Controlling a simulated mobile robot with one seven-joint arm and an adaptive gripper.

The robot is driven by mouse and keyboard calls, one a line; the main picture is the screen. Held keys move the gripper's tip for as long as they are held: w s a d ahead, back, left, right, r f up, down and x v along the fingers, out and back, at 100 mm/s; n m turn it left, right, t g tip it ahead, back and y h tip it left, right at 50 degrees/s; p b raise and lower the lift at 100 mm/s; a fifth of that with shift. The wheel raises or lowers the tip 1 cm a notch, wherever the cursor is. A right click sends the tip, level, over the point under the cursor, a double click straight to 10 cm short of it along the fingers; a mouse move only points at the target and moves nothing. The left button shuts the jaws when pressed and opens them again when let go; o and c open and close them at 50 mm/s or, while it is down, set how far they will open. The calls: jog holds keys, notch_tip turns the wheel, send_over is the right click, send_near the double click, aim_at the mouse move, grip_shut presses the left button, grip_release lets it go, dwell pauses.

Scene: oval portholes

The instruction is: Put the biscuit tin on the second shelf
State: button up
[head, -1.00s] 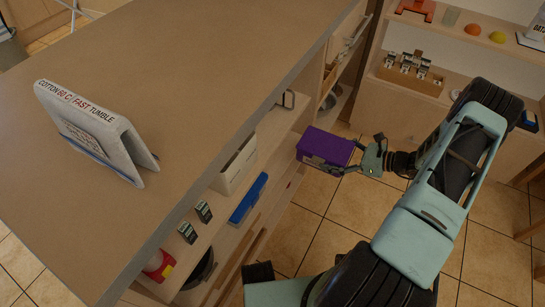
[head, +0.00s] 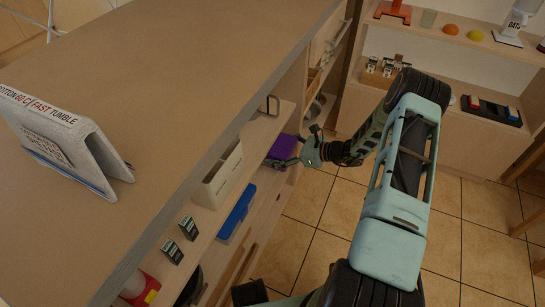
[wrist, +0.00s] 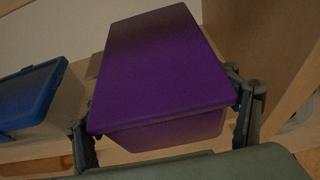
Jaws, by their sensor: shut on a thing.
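The purple biscuit tin (head: 281,151) is partly inside the shelf unit under the long counter, in the head view. It sits below the upper shelf (head: 262,131), at about the level of the lower shelf (head: 262,184) that holds a blue box. My gripper (head: 296,152) is shut on the tin from the open side. In the wrist view the tin (wrist: 165,62) fills the middle, with a finger at each side of its near end. I cannot tell whether its underside touches the shelf. Part of the tin is hidden by the upper shelf and my fingers.
A blue box (head: 236,213) stands on the lower shelf left of the tin, with a gap between them. A pale bin (head: 218,178) and a dark-framed item (head: 268,106) are on the upper shelf. An upright wooden panel (wrist: 275,55) is close on the tin's right.

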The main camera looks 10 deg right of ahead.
jog(key=shift+w+a, duration=0.35)
jog(key=shift+a, duration=0.15)
jog(key=shift+w+a+f+b, duration=0.1)
jog(key=shift+f+b, duration=0.4)
jog(key=shift+f, duration=0.35)
jog(key=shift+w+a+f+b, duration=0.1)
jog(key=shift+f+b, duration=0.4)
jog(key=shift+f, duration=0.3)
jog(key=shift+f+b, duration=0.3)
jog(key=o, duration=1.4)
jog(key=shift+r, duration=0.1)
